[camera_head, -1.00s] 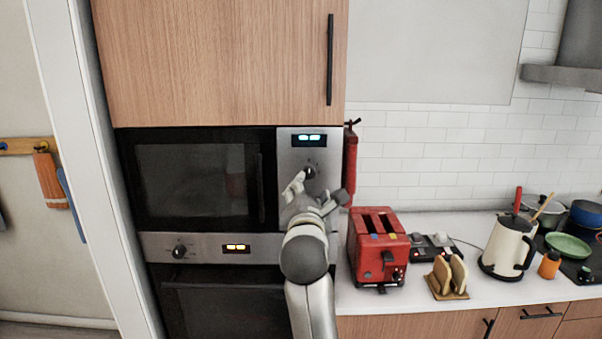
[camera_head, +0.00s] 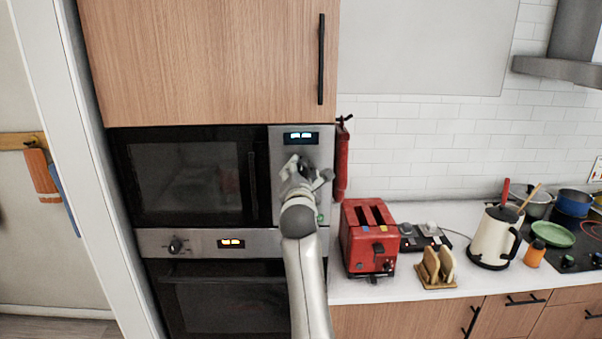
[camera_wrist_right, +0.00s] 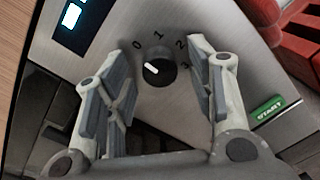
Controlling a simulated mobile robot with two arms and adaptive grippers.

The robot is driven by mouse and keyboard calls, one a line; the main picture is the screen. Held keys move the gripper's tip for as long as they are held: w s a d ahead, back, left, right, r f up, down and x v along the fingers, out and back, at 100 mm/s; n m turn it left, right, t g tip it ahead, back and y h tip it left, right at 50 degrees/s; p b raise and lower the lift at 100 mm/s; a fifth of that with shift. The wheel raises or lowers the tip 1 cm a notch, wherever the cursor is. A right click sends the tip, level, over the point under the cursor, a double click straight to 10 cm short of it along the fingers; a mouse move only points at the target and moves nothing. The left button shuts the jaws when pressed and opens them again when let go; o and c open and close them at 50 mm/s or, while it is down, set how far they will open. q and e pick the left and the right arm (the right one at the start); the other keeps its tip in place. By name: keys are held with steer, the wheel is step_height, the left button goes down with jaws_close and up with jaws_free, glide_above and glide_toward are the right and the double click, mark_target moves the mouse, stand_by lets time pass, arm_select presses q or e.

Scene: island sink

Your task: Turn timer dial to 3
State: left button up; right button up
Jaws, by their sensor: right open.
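The timer dial (camera_wrist_right: 158,71) is a round black knob with a white pointer mark on the microwave's steel panel (camera_head: 284,144). The numbers 0, 1, 2 and 3 are printed in an arc around it. The mark points left and slightly up, nearest the 0. In the right wrist view my right gripper (camera_wrist_right: 156,62) is open, with one finger on each side of the dial and gaps to both. In the head view the right gripper (camera_head: 308,170) is in front of the panel and hides the dial. My left gripper is not in view.
A green START button (camera_wrist_right: 268,110) is on the same panel, beside the right finger. A lit display (camera_head: 300,136) is above. A red fire extinguisher (camera_head: 341,165) hangs just right of the panel. A red toaster (camera_head: 368,250) stands on the counter.

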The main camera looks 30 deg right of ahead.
steer(key=c, duration=1)
steer(key=shift+c, duration=0.2)
